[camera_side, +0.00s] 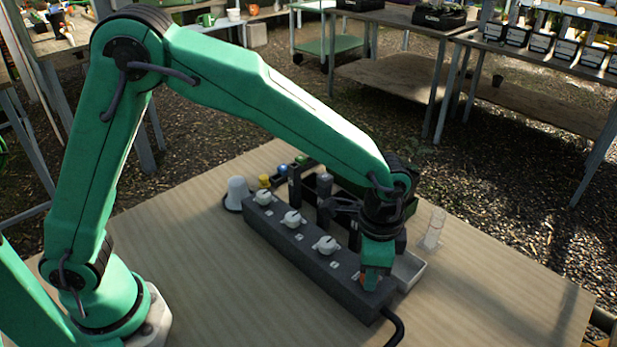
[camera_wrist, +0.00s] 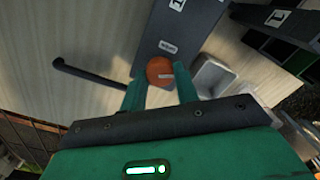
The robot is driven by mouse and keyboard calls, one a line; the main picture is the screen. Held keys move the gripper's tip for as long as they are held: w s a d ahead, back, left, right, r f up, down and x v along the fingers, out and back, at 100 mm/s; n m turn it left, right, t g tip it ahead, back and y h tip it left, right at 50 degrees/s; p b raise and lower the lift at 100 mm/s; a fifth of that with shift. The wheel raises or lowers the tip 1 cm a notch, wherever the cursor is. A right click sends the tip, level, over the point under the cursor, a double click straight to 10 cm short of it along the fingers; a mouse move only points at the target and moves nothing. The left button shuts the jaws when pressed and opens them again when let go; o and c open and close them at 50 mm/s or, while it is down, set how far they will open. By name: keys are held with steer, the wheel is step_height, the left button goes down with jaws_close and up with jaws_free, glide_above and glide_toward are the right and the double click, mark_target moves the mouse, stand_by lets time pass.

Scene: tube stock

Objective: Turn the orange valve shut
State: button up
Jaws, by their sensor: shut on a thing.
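The orange valve (camera_wrist: 160,68) is a round knob on the near right end of a dark grey block (camera_side: 295,250). A pale mark on the knob points to the right in the wrist view. A small label sits on the block beside it. In the side view only a sliver of orange (camera_side: 369,283) shows below my gripper (camera_side: 374,283). My gripper points down over the valve and is shut on it, with one green finger on each side in the wrist view (camera_wrist: 162,88). Most of the valve is hidden by the fingers in the side view.
Several white valves, such as this one (camera_side: 326,245), line the rest of the block. A black hose (camera_side: 397,328) leaves its near end. A white tray (camera_side: 411,270) and a clear vessel (camera_side: 433,232) stand to the right. A white cup (camera_side: 237,188) stands at the far left. The front table is clear.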

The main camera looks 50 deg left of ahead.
steer(key=m, duration=0.5)
stand_by(0.7)
steer(key=o, duration=1)
steer(key=shift+c, duration=0.2)
steer(key=shift+r, duration=0.1)
steer(key=shift+r, duration=3.85)
